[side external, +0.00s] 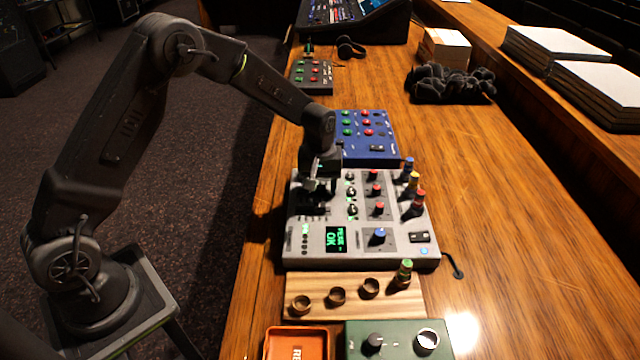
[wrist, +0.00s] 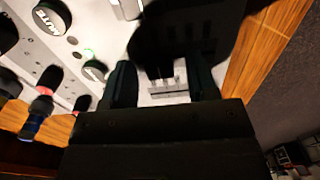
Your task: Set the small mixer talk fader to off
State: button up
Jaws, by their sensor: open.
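The small mixer (side external: 313,228) is a light grey console on the wooden desk, with a green display reading OK, knobs and lit buttons. My gripper (side external: 317,190) points down over its far left part in the side view. In the wrist view my gripper (wrist: 163,84) shows two dark fingers standing apart, with nothing clearly held between them. Between and behind the fingers, a group of slots (wrist: 166,84) shows on the pale mixer panel. The talk fader cannot be picked out; my gripper and a dark shape at the wrist view's top cover part of that area.
A blue panel (side external: 376,148) stands behind the mixer. Coloured plugs (side external: 413,182) rise at its right side. A wooden block (side external: 330,282) with cups, an orange tray (side external: 297,342) and a green box (side external: 397,343) lie in front. The desk (side external: 510,230) is clear to the right.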

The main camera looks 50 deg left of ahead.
grip_shut()
dwell(0.5)
